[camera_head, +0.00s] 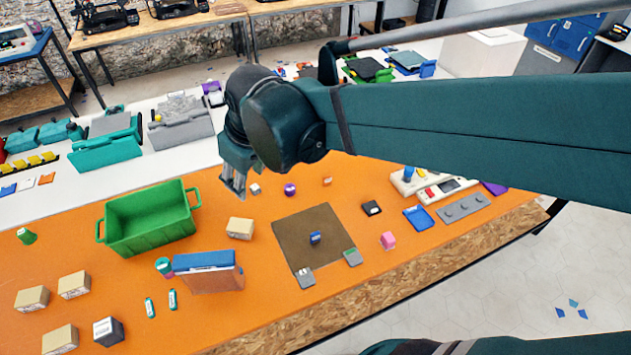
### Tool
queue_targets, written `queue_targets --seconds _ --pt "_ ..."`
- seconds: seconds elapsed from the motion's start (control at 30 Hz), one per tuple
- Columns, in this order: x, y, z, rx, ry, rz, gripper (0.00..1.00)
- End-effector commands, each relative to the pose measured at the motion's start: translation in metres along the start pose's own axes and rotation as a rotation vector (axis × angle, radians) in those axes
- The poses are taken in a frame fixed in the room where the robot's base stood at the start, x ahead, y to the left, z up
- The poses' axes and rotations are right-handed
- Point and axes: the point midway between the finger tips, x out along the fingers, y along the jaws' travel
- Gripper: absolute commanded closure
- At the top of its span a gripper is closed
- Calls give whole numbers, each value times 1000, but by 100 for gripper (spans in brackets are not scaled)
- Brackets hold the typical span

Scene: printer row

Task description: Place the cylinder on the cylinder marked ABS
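My gripper (233,186) points down over the left-middle of the orange table, left of a small white block. Its fingers look apart, with nothing seen between them. Several pieces could be cylinders: a short purple round piece (290,189) with a pale mark right of my gripper, a small blue piece (315,238) with a pale label on the brown mat (318,218), and a teal round piece (164,267) beside the blue-topped box. A blue upright piece (408,173) stands at the white device. No ABS lettering is readable, so I cannot tell which is marked.
A green crate (150,236) and a blue-topped brown box (209,277) stand on the left. A cardboard box (240,228) sits below my gripper.

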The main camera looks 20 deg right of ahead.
Motion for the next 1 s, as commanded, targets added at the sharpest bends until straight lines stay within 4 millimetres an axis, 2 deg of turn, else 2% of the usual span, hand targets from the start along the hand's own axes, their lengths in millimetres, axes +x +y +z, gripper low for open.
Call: queue_targets --seconds 0.5,0.8,1.0 --pt "-40 42 80 262 109 81 60" --pt "-53 57 125 409 176 128 60" --pt "-58 63 146 478 210 150 60"
